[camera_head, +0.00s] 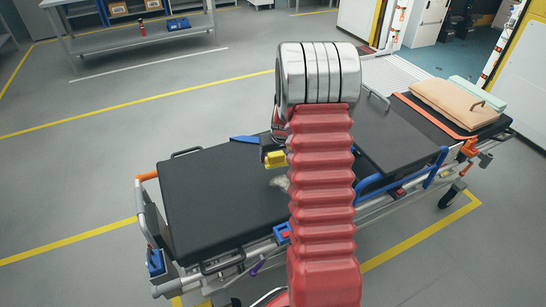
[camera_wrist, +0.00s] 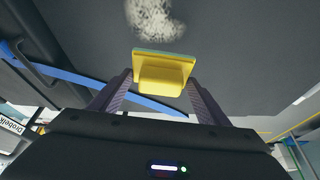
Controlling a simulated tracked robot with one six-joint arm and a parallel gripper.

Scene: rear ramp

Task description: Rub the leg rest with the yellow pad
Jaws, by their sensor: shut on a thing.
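A stretcher stands across the middle of the head view. Its black leg rest (camera_head: 215,195) is the flat padded section on the left. A pale, speckled smudge (camera_head: 280,183) lies on the leg rest, partly hidden by my arm; it also shows in the wrist view (camera_wrist: 152,18). My gripper (camera_wrist: 160,82) is shut on the yellow pad (camera_wrist: 162,72), with one finger on each side of its grip. In the head view the yellow pad (camera_head: 275,158) shows just left of my arm, near the smudge. I cannot tell whether the pad touches the leg rest.
The raised backrest (camera_head: 400,135) is right of my arm. An orange strap (camera_head: 437,112) and a folded peach blanket (camera_head: 455,102) lie at the far right end. Blue straps and side rails (camera_head: 405,180) edge the stretcher. Grey floor (camera_head: 110,180) is open on the left.

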